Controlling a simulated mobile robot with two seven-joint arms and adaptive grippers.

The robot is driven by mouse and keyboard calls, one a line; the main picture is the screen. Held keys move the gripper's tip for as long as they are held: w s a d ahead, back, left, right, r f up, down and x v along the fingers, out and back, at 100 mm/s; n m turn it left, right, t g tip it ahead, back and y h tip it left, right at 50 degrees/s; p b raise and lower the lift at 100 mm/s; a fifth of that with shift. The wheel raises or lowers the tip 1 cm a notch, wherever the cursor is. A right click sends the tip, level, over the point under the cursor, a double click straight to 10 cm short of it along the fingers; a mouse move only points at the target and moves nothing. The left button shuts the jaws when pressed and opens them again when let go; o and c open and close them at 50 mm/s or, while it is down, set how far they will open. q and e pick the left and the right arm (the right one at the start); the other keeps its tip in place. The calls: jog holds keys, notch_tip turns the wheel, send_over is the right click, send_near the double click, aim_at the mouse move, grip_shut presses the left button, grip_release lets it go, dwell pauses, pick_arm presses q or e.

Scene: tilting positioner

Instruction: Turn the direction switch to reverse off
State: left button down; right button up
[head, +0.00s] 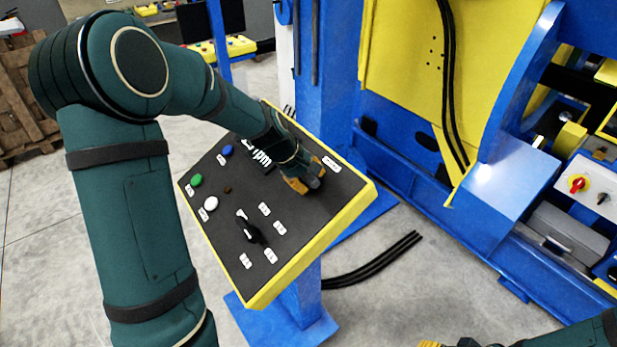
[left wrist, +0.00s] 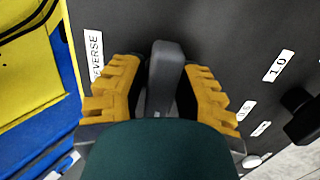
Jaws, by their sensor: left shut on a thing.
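The direction switch (left wrist: 165,75) is a dark grey lever knob on the black control panel (head: 318,212), which has a yellow rim. My left gripper (head: 306,178) is at the panel's upper right part. In the left wrist view my left gripper's yellow fingers (left wrist: 160,95) stand on both sides of the knob, shut on it. A white label reading REVERSE (left wrist: 95,55) lies beside the left finger. Other labels around the switch are partly hidden by the fingers. My right gripper (head: 440,344) barely shows at the bottom edge, too cut off to read.
The blue and yellow positioner (head: 405,75) stands behind and to the right. Black cables (head: 375,262) lie on the floor.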

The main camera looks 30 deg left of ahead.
pick_arm(q)
jog(key=shift+s+f, duration=0.1)
jog(key=shift+f, duration=0.05)
jog(key=c, duration=0.8)
grip_release()
jog(key=shift+a+r, duration=0.15)
jog(key=shift+r, duration=0.45)
jog(key=v, duration=1.1)
jog(key=shift+s+f, duration=0.1)
jog(key=shift+s, duration=0.05)
